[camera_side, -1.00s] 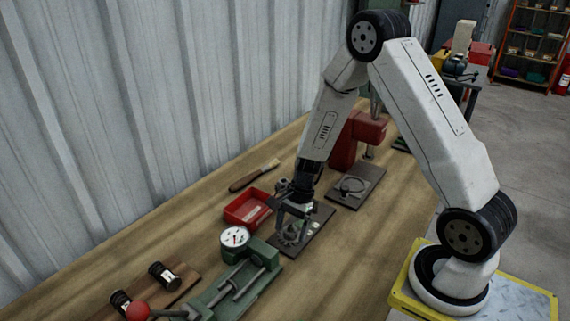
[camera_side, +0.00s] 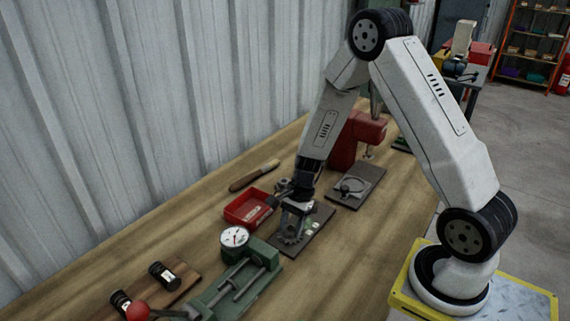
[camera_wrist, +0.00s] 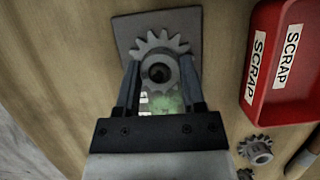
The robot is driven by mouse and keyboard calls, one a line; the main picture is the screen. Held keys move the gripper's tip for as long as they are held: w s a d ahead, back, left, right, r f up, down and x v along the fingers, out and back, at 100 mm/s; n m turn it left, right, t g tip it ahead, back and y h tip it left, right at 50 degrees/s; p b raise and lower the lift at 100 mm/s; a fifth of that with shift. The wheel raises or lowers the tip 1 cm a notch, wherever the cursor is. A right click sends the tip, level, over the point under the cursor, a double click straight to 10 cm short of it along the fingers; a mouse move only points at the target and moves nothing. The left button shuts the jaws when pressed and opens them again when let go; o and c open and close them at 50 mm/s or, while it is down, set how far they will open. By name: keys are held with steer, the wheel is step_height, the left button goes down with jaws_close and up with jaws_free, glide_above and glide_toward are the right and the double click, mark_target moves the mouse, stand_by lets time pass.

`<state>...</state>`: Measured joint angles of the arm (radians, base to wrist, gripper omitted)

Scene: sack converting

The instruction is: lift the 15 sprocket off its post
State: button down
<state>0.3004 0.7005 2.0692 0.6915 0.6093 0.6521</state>
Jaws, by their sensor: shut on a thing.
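A grey toothed sprocket (camera_wrist: 160,43) with a raised hub shows between my fingers in the wrist view. It also shows below my gripper in the side view (camera_side: 289,237). My gripper (camera_wrist: 157,72) is shut on this sprocket, one finger at each side of its hub. The hub's centre is dark, and I cannot tell the post from the bore. The sprocket is over a dark base plate (camera_wrist: 125,27); I cannot tell whether it is seated or raised. Pale and green marks on the plate are too small to read, and no number shows on the sprocket.
A red bin (camera_wrist: 285,108) labelled SCRAP stands close beside the plate. Loose small gears (camera_wrist: 261,156) lie near it. A green fixture with a dial gauge (camera_side: 235,237) stands in front. A dark plate with a ring (camera_side: 353,187) and a red press (camera_side: 362,135) are behind.

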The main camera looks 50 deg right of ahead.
step_height(320, 180, up, 18)
steer(key=shift+f, duration=0.15)
stand_by(0.6)
stand_by(0.5)
